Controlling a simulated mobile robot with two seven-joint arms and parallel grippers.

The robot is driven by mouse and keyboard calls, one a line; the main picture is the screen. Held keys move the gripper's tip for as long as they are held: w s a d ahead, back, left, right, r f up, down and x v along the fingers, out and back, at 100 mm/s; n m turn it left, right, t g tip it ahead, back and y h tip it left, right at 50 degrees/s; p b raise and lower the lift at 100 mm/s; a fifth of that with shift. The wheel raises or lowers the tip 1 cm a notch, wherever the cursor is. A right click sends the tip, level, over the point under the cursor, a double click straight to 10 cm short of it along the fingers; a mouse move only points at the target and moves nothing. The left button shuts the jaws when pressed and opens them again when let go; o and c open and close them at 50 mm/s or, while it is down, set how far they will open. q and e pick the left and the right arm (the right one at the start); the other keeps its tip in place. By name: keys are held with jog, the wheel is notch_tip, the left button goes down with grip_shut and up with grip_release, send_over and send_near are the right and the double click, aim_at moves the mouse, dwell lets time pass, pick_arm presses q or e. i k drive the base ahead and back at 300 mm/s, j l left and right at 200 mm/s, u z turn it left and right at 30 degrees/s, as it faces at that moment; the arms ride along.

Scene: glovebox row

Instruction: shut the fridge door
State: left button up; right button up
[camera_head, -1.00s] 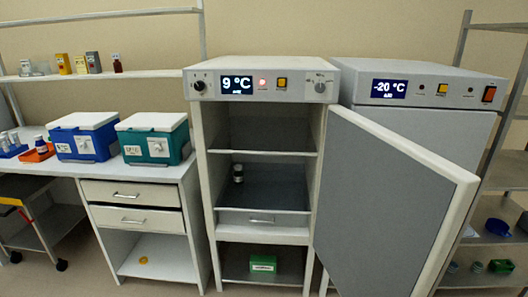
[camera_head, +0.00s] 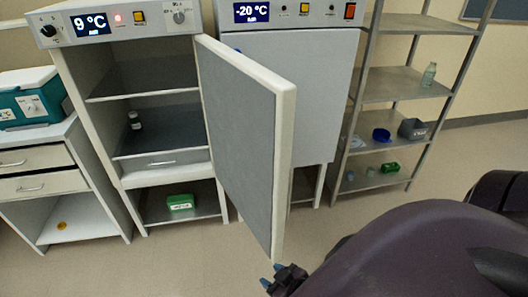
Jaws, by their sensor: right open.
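The fridge (camera_head: 66,95), with a 9 °C display, stands at the left with its inside showing. Its door (camera_head: 243,130) is hinged on the fridge's right side and stands wide open, swung out toward me. The door's pale free edge (camera_head: 284,170) faces me. My right gripper (camera_head: 273,275), with blue fingertips, is open and empty near the bottom of that edge. I cannot tell whether it touches the door. My purple right arm fills the lower right. My left gripper is out of view.
A -20 °C freezer (camera_head: 310,90) stands behind the door, shut. A metal shelf rack (camera_head: 400,85) holds a bottle, a blue bowl and boxes. Floor in front is clear.

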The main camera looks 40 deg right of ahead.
aim_at(250, 109)
jog(key=k+l, duration=0.15)
jog(key=l, duration=0.25)
jog(key=k+l, duration=0.1)
jog(key=l, duration=1.95)
jog(key=k+z, duration=0.05)
jog(key=k, duration=0.05)
